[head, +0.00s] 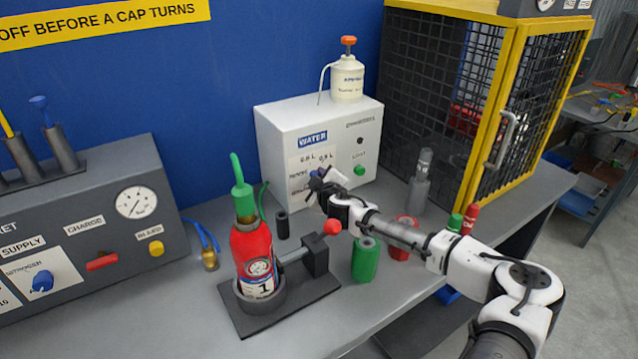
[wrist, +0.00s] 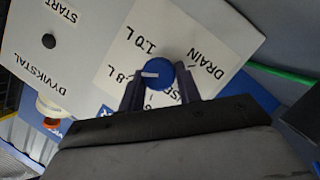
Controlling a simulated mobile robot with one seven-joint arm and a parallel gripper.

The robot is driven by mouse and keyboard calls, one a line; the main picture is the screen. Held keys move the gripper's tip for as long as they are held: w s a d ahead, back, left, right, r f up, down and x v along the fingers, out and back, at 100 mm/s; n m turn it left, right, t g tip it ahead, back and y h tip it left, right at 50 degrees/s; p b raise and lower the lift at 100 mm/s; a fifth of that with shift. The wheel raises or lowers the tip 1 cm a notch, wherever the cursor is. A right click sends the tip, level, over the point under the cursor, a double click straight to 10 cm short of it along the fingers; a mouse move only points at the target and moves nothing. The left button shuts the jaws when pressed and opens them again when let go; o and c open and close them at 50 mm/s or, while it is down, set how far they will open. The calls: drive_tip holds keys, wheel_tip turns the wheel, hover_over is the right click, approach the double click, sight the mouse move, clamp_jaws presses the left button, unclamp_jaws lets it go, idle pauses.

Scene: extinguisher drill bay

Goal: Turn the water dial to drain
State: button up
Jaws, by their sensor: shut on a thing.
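The white water box (head: 275,140) stands at the back of the bench. Its blue dial (wrist: 158,72) shows in the wrist view, on a white label panel marked 1.0 L, 0.8 L and DRAIN (wrist: 206,62). The dial's white pointer points left in that view, toward the 0.8 L side and away from DRAIN. My gripper (wrist: 161,86) is shut on the dial, with one dark finger on each side. In the head view my gripper (head: 322,184) is at the box's front and largely hides the dial.
A red extinguisher (head: 252,250) stands in a dark holder on the bench. A yellow-framed mesh cage (head: 500,110) is at right; a white bottle (head: 347,78) tops the box.

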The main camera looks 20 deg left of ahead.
drive_tip(key=shift+f+n+t+b, duration=0.15)
drive_tip(key=shift+n+t+b, duration=0.45)
drive_tip(key=shift+n+b, duration=0.3)
drive_tip(key=o, duration=1)
drive_tip(key=shift+c, duration=0.2)
wheel_tip(320, 180, up, 20)
drive_tip(key=b, duration=0.2)
drive_tip(key=shift+b, duration=0.4)
